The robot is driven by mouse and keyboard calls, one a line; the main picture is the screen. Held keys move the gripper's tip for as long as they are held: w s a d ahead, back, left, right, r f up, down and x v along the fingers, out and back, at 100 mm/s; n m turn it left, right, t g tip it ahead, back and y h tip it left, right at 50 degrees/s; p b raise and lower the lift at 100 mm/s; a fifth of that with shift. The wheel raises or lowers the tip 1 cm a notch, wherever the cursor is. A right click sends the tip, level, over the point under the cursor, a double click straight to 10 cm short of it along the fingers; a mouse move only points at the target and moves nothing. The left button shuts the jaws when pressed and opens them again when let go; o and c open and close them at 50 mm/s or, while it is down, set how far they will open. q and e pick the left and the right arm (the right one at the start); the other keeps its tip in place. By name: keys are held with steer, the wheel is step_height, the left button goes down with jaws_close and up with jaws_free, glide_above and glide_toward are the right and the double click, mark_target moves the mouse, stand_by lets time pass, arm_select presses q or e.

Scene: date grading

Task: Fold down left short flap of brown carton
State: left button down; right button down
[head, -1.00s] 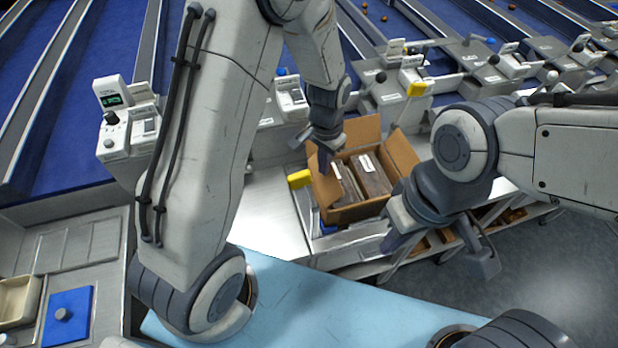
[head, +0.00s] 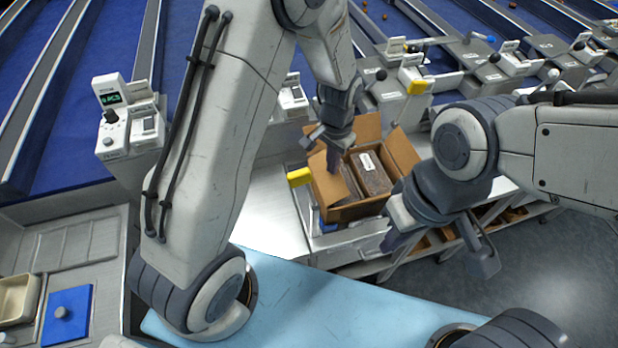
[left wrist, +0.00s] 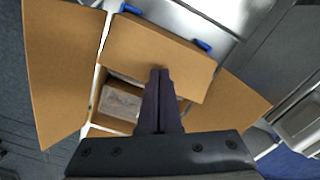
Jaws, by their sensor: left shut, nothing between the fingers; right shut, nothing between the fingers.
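The open brown carton (head: 362,211) stands on the bench with dark wrapped packs inside, one with a white label (head: 366,161). Its left flap (head: 325,184) slants beside my left gripper (head: 333,168). The back flap (head: 366,127) and right flap (head: 403,152) stand open. My left gripper is shut and empty, its fingers pointing down at the carton's left side. In the left wrist view the shut fingers (left wrist: 160,74) overlap a brown flap (left wrist: 155,48); contact is unclear. A pack (left wrist: 120,101) shows below it. My right gripper (head: 389,243) is shut and empty, near the carton's front right.
A yellow block (head: 299,177) is left of the carton. Weighing units (head: 128,118) and blue lanes lie behind. A light blue surface (head: 300,300) is in front. A beige tray (head: 17,300) and blue plate (head: 68,316) are at the lower left.

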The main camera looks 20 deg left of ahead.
arm_select(q)
steer(key=shift+f+b, duration=0.85)
steer(key=shift+f, duration=0.6)
steer(key=shift+r, duration=0.1)
step_height(320, 180, up, 11)
steer(key=p, duration=0.9)
